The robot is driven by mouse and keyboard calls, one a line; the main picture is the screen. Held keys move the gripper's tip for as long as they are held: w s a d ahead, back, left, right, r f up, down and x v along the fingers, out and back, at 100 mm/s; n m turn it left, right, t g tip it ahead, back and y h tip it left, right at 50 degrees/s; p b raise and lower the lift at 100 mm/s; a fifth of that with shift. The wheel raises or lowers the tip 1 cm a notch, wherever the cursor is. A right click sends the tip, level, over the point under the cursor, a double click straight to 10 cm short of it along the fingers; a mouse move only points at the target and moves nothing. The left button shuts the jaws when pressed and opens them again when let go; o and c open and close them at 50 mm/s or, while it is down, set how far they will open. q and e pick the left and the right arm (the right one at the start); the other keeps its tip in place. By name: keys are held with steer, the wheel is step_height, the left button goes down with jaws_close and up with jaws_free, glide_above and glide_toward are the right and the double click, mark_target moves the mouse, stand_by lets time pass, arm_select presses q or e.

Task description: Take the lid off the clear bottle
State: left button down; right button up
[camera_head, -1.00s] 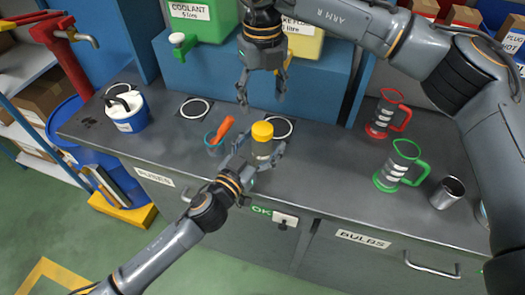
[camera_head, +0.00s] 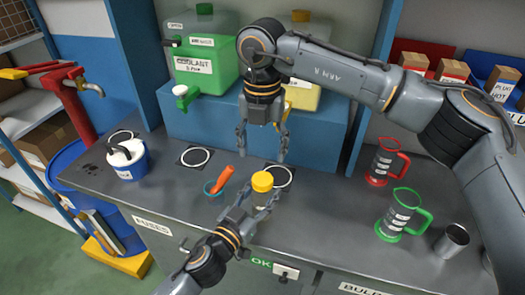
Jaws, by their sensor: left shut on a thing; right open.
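The clear bottle (camera_head: 261,200) stands upright on the grey bench, with its yellow lid (camera_head: 262,181) on top. My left gripper (camera_head: 254,206) is low at the bench, its fingers shut around the bottle's body below the lid. The fingers hide part of the bottle. My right gripper (camera_head: 262,145) hangs pointing down above and behind the bottle, with its fingers apart and nothing between them. The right fingertips look a little above the lid.
A blue-white canister (camera_head: 127,160) is farther left. Green (camera_head: 404,214) and red (camera_head: 385,162) jugs and a metal cup (camera_head: 451,241) stand right. Coolant containers (camera_head: 204,60) stand on a blue shelf behind.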

mark_target(263, 178)
steer(key=m, duration=0.6)
steer(key=shift+m, duration=0.3)
steer(key=m, duration=0.3)
steer(key=shift+m, duration=0.4)
steer(key=m, duration=0.4)
steer(key=shift+f, duration=4)
steer(key=shift+c, duration=0.4)
